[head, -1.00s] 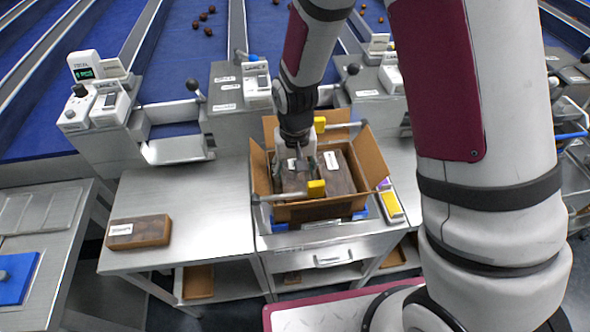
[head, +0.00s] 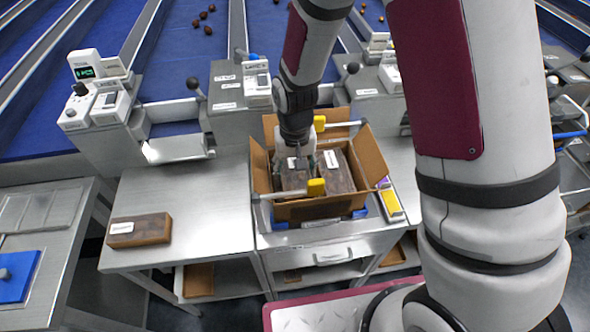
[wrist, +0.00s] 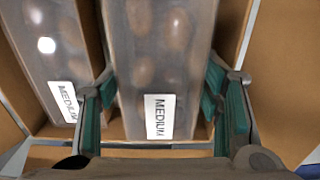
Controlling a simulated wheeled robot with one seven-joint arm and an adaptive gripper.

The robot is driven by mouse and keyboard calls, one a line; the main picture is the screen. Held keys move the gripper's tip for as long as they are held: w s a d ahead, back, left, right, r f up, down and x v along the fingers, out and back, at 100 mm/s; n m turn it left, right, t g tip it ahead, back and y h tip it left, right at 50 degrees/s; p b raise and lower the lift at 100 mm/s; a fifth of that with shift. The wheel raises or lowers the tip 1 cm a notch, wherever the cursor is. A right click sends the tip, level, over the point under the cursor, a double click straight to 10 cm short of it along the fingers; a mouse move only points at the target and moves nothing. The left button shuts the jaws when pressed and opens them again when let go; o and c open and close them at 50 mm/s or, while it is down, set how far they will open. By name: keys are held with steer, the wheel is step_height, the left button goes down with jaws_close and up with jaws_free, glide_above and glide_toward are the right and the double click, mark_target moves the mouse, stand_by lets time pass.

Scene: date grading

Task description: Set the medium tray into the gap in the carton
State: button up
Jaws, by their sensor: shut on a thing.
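The medium tray (wrist: 167,60), see-through with brown dates and a white "MEDIUM" label, is between the teal fingers of my gripper (wrist: 160,100), which is shut on it. In the head view my gripper (head: 303,160) is inside the open cardboard carton (head: 315,210), on its left side, and holds the tray (head: 293,181) there. A second medium tray (wrist: 52,50) lies beside it, on the right in the head view (head: 337,178). The held tray looks nearer the wrist camera than its neighbour. Its underside is hidden, so I cannot tell whether it touches the carton floor.
Carton flaps stand open, and bars with yellow ends (head: 316,187) sit at its rim. Another labelled brown tray (head: 139,230) lies on the steel table to the left, with bare table around it. Scales (head: 107,103) and levers stand behind.

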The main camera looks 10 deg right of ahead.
steer(key=shift+f, duration=0.95)
stand_by(0.5)
steer(key=o, duration=1.5)
steer(key=shift+a+r, duration=0.1)
steer(key=shift+r, duration=0.4)
steer(key=shift+o, duration=0.5)
steer(key=shift+r+p, duration=0.5)
steer(key=shift+r, duration=0.85)
steer(key=shift+r+p, duration=1.35)
steer(key=shift+r, duration=2.85)
